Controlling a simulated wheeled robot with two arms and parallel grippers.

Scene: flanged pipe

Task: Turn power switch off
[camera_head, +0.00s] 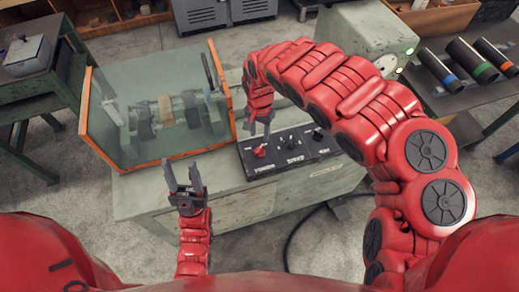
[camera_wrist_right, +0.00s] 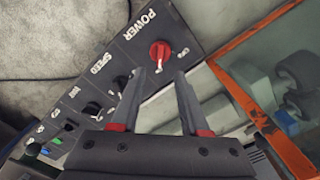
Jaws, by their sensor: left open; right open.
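The power switch is a red rotary knob (camera_head: 260,151) at the left end of a black control panel (camera_head: 262,168) on the machine's front. In the right wrist view the red knob (camera_wrist_right: 160,52) sits beside the word POWER, just beyond the fingertips. My right gripper (camera_head: 259,129) reaches down above the panel, close to the knob; in its wrist view the fingers (camera_wrist_right: 168,75) are apart with nothing between them. I cannot tell whether a fingertip touches the knob. My left gripper (camera_head: 185,172) is open and empty in front of the machine, left of the panel.
A clear cover with an orange frame (camera_head: 150,163) stands left of the panel. Black knobs, including one by SPEED (camera_wrist_right: 121,83), share the panel. Several dark tubes (camera_head: 470,62) lie on the right table. A black cable (camera_head: 290,235) runs on the floor.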

